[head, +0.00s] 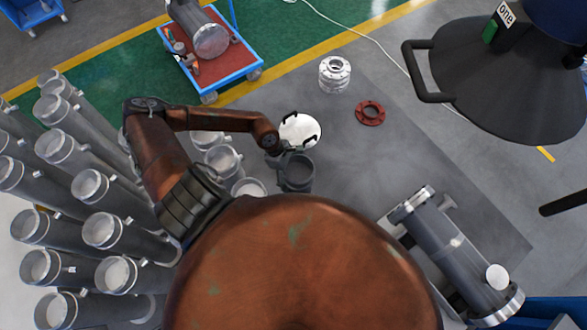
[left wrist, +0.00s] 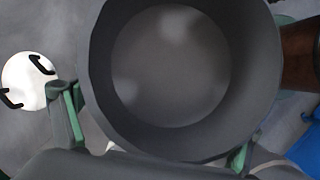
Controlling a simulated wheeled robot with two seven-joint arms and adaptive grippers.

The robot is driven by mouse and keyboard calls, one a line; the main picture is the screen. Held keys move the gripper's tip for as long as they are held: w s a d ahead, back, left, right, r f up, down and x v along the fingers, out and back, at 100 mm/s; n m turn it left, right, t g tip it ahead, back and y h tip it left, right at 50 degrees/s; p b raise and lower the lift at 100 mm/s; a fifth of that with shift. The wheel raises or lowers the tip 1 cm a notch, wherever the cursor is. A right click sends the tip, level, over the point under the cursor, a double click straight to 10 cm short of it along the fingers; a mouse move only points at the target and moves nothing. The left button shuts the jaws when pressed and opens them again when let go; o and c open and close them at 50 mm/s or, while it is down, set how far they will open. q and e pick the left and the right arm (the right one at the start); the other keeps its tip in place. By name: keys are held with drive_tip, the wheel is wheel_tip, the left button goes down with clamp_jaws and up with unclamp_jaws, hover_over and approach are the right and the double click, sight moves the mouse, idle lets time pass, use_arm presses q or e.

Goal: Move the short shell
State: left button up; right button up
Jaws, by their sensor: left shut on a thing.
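The short shell (head: 297,172) is a dark grey open cylinder, seen from above near the middle of the head view. In the left wrist view the shell (left wrist: 262,62) fills the centre, and I look into its round open end. My left gripper (head: 284,166) is shut on the shell. In the left wrist view its green-padded fingers (left wrist: 155,140) show at the lower left and lower right of the shell. Whether the shell is clear of the surface below is hard to tell. My right gripper is not in view.
A white round lid (head: 300,130) with black handles lies just beyond the shell. A red ring (head: 370,113) and a silver flanged piece (head: 334,75) stand farther back. Several grey tubes crowd the left. A long flanged shell (head: 445,245) lies at right. The grey mat's middle right is clear.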

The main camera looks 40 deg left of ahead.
use_arm(q)
drive_tip(key=shift+w+a+r, duration=0.1)
drive_tip(key=shift+w+r, duration=0.05)
drive_tip(key=shift+w, duration=0.3)
drive_tip(key=c, duration=1.3)
drive_tip(key=shift+s+a+b, duration=0.2)
drive_tip(key=shift+a+b, duration=0.2)
drive_tip(key=shift+a, duration=0.6)
drive_tip(key=shift+s+a+b, duration=0.2)
drive_tip(key=shift+a+b, duration=0.2)
drive_tip(key=shift+a, duration=0.55)
drive_tip(key=shift+s+a, duration=0.1)
drive_tip(key=shift+s+a+b, duration=0.25)
drive_tip(key=shift+a+b, duration=0.15)
drive_tip(key=shift+a, duration=0.35)
drive_tip(key=o, duration=2.1)
drive_tip(key=shift+d+f, duration=0.1)
drive_tip(key=shift+f, duration=0.1)
drive_tip(key=shift+d, duration=0.1)
